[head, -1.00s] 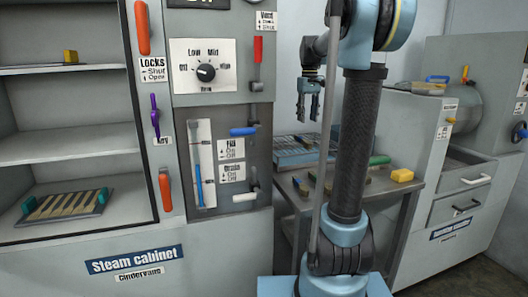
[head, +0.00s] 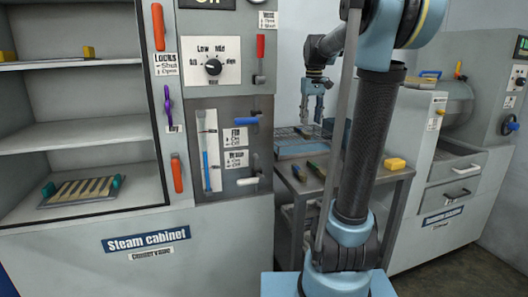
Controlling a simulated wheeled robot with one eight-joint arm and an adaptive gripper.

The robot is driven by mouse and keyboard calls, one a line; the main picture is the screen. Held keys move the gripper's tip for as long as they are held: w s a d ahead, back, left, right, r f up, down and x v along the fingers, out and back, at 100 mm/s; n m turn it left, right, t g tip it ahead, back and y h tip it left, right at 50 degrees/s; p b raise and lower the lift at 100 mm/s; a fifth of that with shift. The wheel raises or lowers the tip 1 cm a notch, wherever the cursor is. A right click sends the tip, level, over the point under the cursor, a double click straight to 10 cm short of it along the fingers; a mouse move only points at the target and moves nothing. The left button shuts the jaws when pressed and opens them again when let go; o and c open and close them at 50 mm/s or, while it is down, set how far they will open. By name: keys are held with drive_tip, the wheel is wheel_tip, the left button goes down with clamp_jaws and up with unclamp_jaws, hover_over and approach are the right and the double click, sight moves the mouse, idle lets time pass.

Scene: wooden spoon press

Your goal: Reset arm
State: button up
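My gripper (head: 311,108) hangs with its fingers pointing down, in front of the pale back wall and above the work table. Its two fingers look apart, with nothing visible between them. My blue and black arm stands upright at the right of centre and hides part of the table and the things on it.
The steam cabinet (head: 60,240) stands open at left, with a slatted tray (head: 80,192) on its lower shelf. Beside it is a panel with a dial (head: 213,67) and levers. The table (head: 385,172) holds a blue tray (head: 293,150) and a yellow block (head: 395,164). A drum machine (head: 450,185) stands at right.

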drive_tip(key=s+f+m+t, duration=0.1)
drive_tip(key=s+f, duration=1.1)
drive_tip(key=s, duration=0.3)
drive_tip(key=s+f+m+t, duration=0.1)
drive_tip(key=s+f+m, duration=0.1)
drive_tip(key=s+f, duration=1.1)
drive_tip(key=shift+s+f, duration=0.15)
drive_tip(key=shift+s, duration=0.8)
drive_tip(key=shift+d, duration=0.1)
drive_tip(key=shift+w+f, duration=0.2)
drive_tip(key=shift+w, duration=0.25)
